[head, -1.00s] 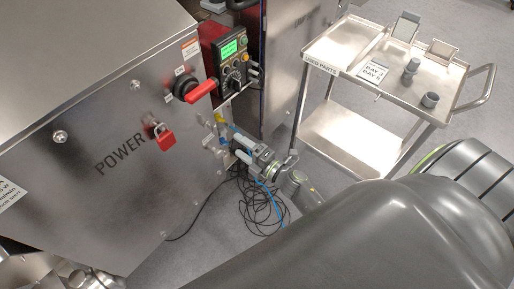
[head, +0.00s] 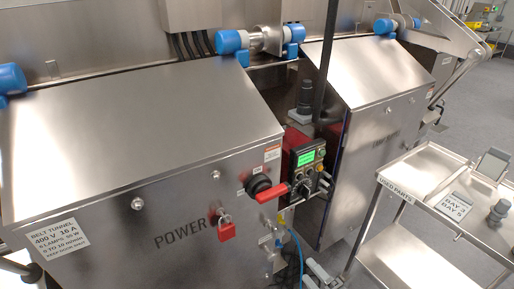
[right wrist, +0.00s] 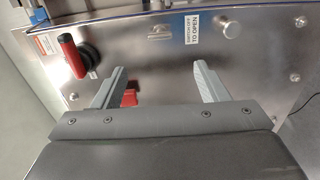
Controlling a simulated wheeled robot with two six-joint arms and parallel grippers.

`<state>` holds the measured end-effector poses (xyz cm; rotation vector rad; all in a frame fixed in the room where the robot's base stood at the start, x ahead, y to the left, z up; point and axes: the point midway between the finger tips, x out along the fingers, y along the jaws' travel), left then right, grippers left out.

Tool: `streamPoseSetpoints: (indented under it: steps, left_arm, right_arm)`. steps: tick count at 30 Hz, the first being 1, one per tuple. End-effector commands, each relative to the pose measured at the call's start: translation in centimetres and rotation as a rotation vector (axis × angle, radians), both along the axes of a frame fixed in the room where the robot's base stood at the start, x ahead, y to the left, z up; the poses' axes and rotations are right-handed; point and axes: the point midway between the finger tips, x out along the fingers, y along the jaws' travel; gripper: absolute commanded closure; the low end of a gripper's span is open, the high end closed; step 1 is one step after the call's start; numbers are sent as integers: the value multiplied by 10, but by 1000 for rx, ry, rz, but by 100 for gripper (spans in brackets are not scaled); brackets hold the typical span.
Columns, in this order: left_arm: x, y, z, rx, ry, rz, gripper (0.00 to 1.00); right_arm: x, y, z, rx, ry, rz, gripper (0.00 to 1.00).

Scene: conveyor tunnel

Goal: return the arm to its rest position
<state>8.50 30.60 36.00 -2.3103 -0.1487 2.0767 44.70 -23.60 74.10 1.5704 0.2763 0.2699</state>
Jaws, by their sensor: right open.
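My right gripper (right wrist: 160,78) is open in the right wrist view, its two fingers apart with nothing held between them. It faces the steel front panel, and the red padlock (right wrist: 130,97) shows beyond the left finger. In the head view only a small part of my right gripper (head: 318,272) shows at the bottom edge. The red switch handle (head: 272,193) is on the panel above and left of it, and also shows in the right wrist view (right wrist: 72,56). My left gripper is not in view.
The tunnel housing (head: 130,130) fills the left. A control box with a green screen (head: 305,158) is beside the switch. The used-parts cart (head: 425,190) stands at right. A blue cable (head: 298,250) hangs near the gripper. Grey floor is open between housing and cart.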

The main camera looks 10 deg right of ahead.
Motion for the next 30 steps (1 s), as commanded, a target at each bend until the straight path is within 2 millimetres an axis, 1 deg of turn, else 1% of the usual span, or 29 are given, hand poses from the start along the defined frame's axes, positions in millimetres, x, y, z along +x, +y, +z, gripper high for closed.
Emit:
streamPoseSetpoints:
  steps: [2, 5, 8, 9, 11, 12, 14, 15, 17, 18, 20, 21, 23, 24, 27, 28, 29, 30]
  left_arm:
    - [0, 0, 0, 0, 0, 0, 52]
    - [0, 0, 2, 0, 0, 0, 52]
    - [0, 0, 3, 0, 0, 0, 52]
    - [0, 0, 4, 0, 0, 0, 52]
    - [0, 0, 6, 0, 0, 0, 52]
    - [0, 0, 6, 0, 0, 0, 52]
    - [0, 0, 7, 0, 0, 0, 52]
    - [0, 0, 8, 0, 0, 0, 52]
    - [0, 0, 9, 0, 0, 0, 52]
    - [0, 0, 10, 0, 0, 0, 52]
    - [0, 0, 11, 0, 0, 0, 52]
    - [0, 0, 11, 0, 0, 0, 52]
    - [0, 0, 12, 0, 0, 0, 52]
    - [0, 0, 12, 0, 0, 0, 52]
    - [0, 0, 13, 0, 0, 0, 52]
    - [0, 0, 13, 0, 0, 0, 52]
    - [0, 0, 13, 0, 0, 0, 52]
    - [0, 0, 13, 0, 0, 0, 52]
  right_arm:
    - [-1, -3, -8, 22, 26, -17, 33]
    - [-5, -15, -38, 107, 122, -83, 33]
    - [-21, -35, -93, 257, 292, -210, 33]
    - [-32, -44, -119, 326, 374, -276, 33]
    - [-53, -56, -159, 432, 496, -385, 33]
    - [-69, -63, -184, 498, 574, -459, 33]
    - [-97, -71, -220, 589, 686, -572, 33]
    - [-118, -76, -242, 647, 758, -650, 33]
    - [-153, -80, -273, 729, 861, -770, 33]
    - [-178, -82, -291, 778, 927, -853, 33]
    - [-215, -83, -315, 848, 1017, -975, 33]
    - [-239, -83, -328, 887, 1071, -1053, 33]
    - [-273, -81, -343, 939, 1142, -1164, 33]
    - [-294, -79, -350, 966, 1181, -1229, 33]
    - [-333, -74, -362, 1018, 1250, -1358, 33]
    - [-341, -73, -364, 1028, 1265, -1387, 33]
    - [-346, -72, -365, 1034, 1272, -1403, 33]
    - [-346, -72, -365, 1034, 1272, -1403, 33]
